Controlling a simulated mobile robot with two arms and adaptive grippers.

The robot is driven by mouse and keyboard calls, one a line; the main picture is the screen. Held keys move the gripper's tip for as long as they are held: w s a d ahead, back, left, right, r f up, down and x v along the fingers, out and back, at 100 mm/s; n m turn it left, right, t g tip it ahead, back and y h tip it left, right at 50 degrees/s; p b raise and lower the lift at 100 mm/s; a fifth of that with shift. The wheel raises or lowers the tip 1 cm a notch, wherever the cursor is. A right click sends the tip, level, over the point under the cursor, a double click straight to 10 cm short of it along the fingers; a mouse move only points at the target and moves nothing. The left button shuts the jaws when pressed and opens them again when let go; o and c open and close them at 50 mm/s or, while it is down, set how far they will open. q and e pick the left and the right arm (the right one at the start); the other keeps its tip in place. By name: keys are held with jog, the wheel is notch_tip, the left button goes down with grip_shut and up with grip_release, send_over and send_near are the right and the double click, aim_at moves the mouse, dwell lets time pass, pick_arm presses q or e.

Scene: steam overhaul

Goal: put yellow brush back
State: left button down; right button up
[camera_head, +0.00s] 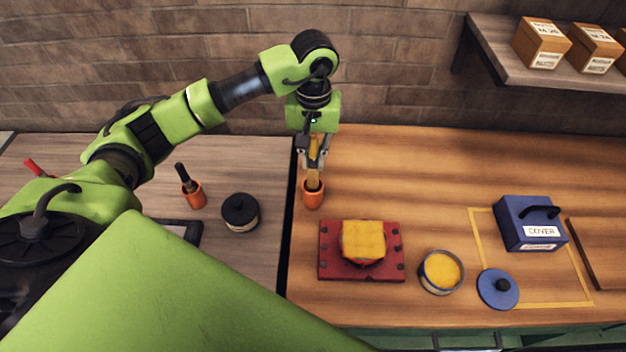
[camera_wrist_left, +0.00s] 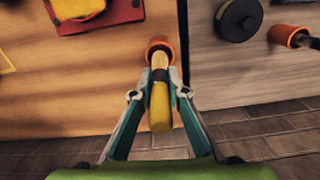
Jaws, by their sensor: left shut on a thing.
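My left gripper (camera_head: 313,158) points down at the back of the wooden bench and is shut on the handle of the yellow brush (camera_head: 314,174). The brush stands upright, its lower end inside an orange cup (camera_head: 313,195). In the left wrist view the brush's yellow handle (camera_wrist_left: 160,105) lies between the two fingers (camera_wrist_left: 158,98), and the cup (camera_wrist_left: 159,46) is around its far end. The bristles are hidden in the cup. My right gripper is not in view.
A red plate (camera_head: 332,268) bearing a yellow-topped block (camera_head: 363,240) is in front of the cup. An open tin of yellow stuff (camera_head: 441,271), a blue lid (camera_head: 498,289) and a blue cover box (camera_head: 530,224) stand right. Left are another cup (camera_head: 194,196) with a dark-handled brush and a dark-lidded tin (camera_head: 240,212).

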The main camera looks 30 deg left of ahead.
aim_at(313, 176)
pick_arm(q)
notch_tip(313, 176, down, 2)
jog(key=shift+a+f+p, duration=0.1)
jog(key=shift+f+p, duration=0.05)
jog(key=shift+p, duration=0.15)
jog(key=shift+f, duration=0.7)
notch_tip(313, 176, down, 2)
jog(key=shift+f+p, duration=0.15)
jog(key=shift+p, duration=0.65)
jog(key=shift+f, duration=0.3)
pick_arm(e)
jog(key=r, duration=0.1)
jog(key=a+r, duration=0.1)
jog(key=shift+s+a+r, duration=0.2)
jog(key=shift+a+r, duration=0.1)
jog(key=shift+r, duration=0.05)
pick_arm(q)
jog(key=shift+f, duration=0.1)
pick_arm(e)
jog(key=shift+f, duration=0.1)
pick_arm(q)
jog(key=shift+f+b, duration=0.1)
jog(key=shift+b, duration=0.25)
jog(key=c, duration=2)
grip_release()
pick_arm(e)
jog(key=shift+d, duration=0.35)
